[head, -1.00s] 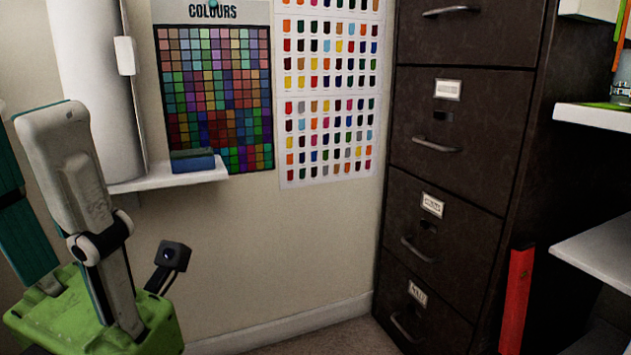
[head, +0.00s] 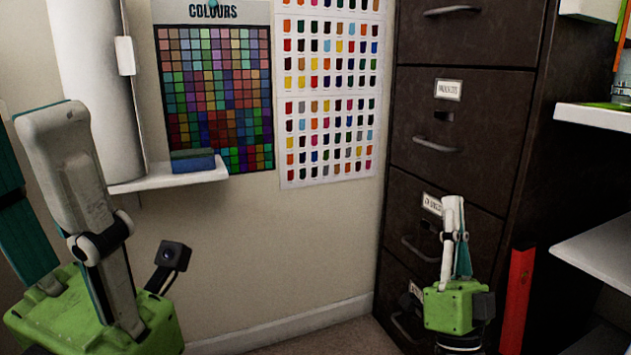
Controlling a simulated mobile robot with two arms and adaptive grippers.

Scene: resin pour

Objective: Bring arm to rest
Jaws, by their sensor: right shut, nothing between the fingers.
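My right gripper (head: 453,205) stands upright at the lower right, in front of the dark filing cabinet in the picture. Its green body (head: 458,308) is at the bottom, and its pale and teal fingers point up, close together. It is shut with nothing between the fingers. My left gripper (head: 30,120) is large and near at the left edge, pointing up. Its grey finger and teal finger stand apart with wall showing between them, so it looks open and empty. Part of it is cut off by the picture edge.
The dark filing cabinet (head: 462,110) stands behind my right gripper. A red upright bar (head: 516,300) and white shelves (head: 600,250) are at its right. A small wall shelf (head: 170,178) holds a blue block (head: 193,162). Colour charts (head: 215,90) hang above bare wall.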

